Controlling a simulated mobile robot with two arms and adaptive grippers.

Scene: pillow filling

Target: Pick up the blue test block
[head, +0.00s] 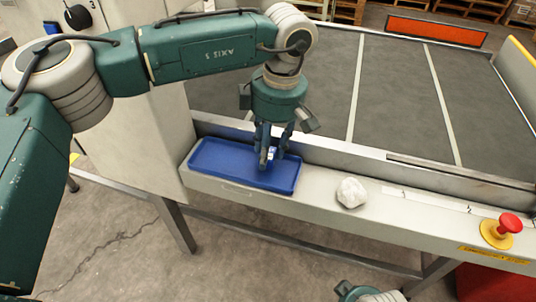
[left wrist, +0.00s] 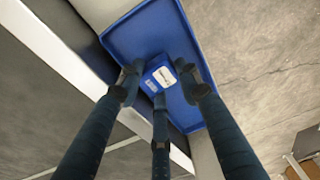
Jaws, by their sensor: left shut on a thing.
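The blue test block (left wrist: 152,85) has a white label and shows in the left wrist view between the three dark fingers of my left gripper (left wrist: 163,82). In the head view my left gripper (head: 270,157) points down into the blue tray (head: 216,160), over its right half. It is shut on the block. Only a little of the block with its white label shows there between the fingers. I cannot tell whether the block still touches the tray floor.
The tray lies on a light ledge along the grey belt (head: 400,100). A crumpled white lump (head: 351,192) sits on the ledge to the right of the tray. A red emergency stop button (head: 510,223) stands farther right. The ledge between them is mostly clear.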

